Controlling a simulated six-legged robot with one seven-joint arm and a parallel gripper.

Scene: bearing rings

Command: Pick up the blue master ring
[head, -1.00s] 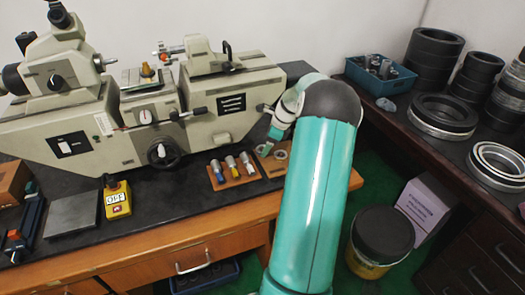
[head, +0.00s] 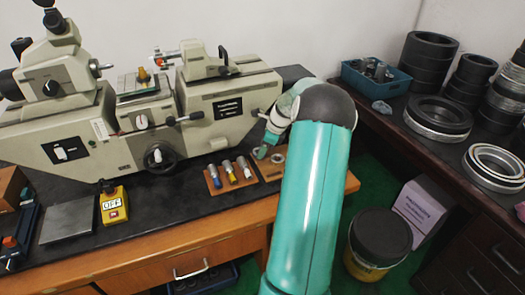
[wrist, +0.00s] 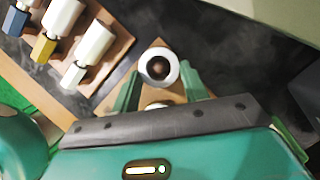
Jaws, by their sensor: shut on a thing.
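My gripper (wrist: 160,90) points down at a small wooden board (head: 268,171) and is shut on a pale ring (wrist: 157,105), mostly hidden behind the gripper body. No blue shows on its visible part, so I cannot tell if it is the blue master ring. Another pale ring (wrist: 158,67) with a dark centre sits just beyond the fingertips, and a pale ring shows on the board in the head view (head: 279,157). In the head view my arm partly covers the gripper and the board.
A wooden block with blue-, yellow- and silver-tipped gauges (head: 230,173) stands left of the board. A large beige measuring machine (head: 130,110) is behind. A yellow box (head: 114,206) lies left. Black and steel rings (head: 438,115) and a blue bin (head: 377,80) stand on the right bench.

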